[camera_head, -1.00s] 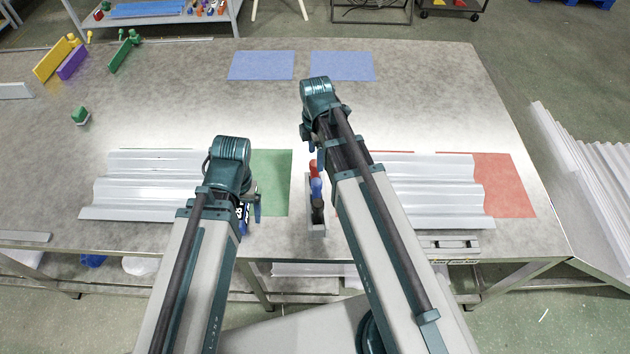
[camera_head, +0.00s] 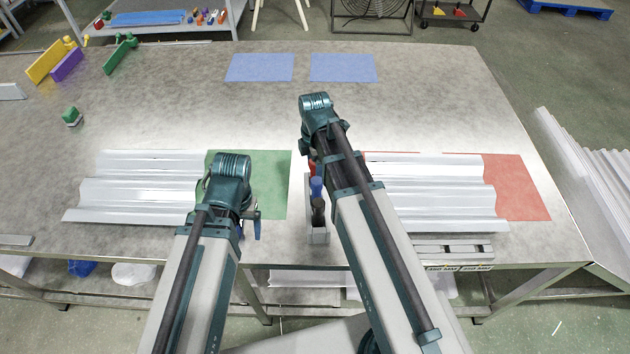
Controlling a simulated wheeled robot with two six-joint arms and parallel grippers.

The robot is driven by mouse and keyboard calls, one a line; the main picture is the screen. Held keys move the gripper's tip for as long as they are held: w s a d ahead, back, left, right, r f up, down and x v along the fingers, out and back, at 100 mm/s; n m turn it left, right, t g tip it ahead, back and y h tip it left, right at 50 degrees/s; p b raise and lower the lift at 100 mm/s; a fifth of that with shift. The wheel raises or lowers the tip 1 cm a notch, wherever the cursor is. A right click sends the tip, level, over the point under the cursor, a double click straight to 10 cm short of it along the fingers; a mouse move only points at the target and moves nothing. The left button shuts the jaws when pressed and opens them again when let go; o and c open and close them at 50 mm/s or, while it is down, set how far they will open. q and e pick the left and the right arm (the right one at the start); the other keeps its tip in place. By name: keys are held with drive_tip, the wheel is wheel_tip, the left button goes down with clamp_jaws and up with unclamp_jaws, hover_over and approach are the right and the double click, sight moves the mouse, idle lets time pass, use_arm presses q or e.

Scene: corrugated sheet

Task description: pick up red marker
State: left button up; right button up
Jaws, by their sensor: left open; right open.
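The red marker (camera_head: 312,167) stands in a grey holder (camera_head: 318,236) near the front middle of the table. Only part of it shows; my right arm covers its right side. A blue marker (camera_head: 317,187) and a black marker (camera_head: 318,208) stand in front of it in the same holder. My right gripper (camera_head: 306,147) is open, just behind the red marker, and mostly hidden by its own arm. My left gripper (camera_head: 250,226) is open over the front of the green mat, left of the holder, and partly hidden by its own wrist.
Corrugated sheets lie on the left (camera_head: 135,190) and right (camera_head: 440,190), over the green mat (camera_head: 272,180) and the red mat (camera_head: 520,185). Two blue mats (camera_head: 260,68) lie at the back. The table's middle is clear.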

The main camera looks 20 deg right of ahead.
use_arm(q)
drive_tip(key=shift+f, duration=0.3)
use_arm(e)
drive_tip(key=shift+f, duration=0.25)
clamp_jaws()
wheel_tip(320, 180, up, 10)
drive_tip(key=p, duration=1)
use_arm(q)
wheel_tip(320, 180, up, 10)
